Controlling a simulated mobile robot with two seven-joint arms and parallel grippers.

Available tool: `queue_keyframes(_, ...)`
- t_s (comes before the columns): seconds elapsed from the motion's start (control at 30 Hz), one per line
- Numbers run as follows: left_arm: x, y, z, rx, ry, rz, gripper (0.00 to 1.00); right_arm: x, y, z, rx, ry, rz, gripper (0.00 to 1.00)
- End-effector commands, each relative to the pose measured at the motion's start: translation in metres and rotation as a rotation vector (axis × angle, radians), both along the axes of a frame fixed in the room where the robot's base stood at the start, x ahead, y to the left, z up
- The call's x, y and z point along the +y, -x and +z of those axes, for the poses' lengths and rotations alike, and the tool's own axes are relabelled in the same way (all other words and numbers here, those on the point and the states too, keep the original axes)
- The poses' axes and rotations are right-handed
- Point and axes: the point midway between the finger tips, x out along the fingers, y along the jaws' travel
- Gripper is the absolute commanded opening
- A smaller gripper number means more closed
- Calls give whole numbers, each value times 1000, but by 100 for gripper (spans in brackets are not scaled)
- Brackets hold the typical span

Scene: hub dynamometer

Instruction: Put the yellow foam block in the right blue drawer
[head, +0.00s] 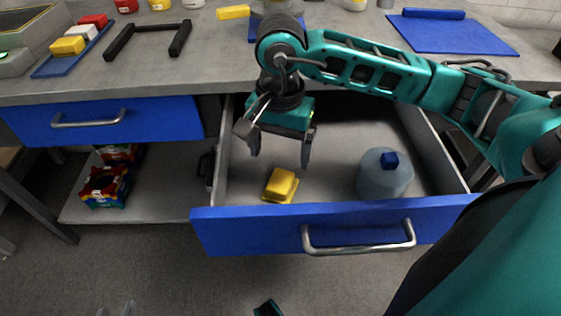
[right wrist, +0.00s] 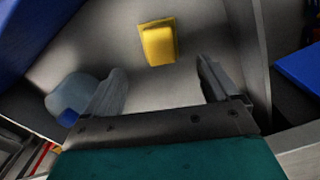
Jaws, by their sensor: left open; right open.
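A yellow foam block (head: 280,184) lies on the floor of the open right blue drawer (head: 270,231), left of its middle. It also shows in the right wrist view (right wrist: 158,43), ahead of the fingertips and apart from them. My right gripper (head: 281,155) is over the drawer, behind and above the block, with its fingers spread and nothing between them. The tips of what looks like my left gripper (head: 117,309) just show at the bottom left edge, apart and away from the drawer; the rest is out of frame.
A blue-capped bottle (head: 384,174) stands in the drawer's right part. The left blue drawer (head: 104,121) is closed. A blue tray with coloured blocks (head: 67,46), a black handle-like frame (head: 150,29), another yellow block (head: 233,12) and a blue mat (head: 452,34) are on the worktop.

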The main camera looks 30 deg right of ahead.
Motion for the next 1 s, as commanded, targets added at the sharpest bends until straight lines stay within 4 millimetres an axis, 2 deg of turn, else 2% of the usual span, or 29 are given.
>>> queue_keyframes(0.03,1,1,2,3,-2,0,43,0,0,11,-2,1,1,88)
queue_keyframes(0.1,1,2,1,4,-3,1,43,0,0,20,-1,0,0,88)
queue_keyframes(0.23,2,4,-1,8,-5,2,43,0,0,29,0,1,1,88)
queue_keyframes(0.83,3,5,0,11,-6,1,43,0,0,32,1,1,0,88)
queue_keyframes(0.93,3,5,10,11,-6,1,43,0,0,43,1,1,0,88)
queue_keyframes(1.0,3,5,26,9,-7,1,43,0,0,58,1,1,0,88)
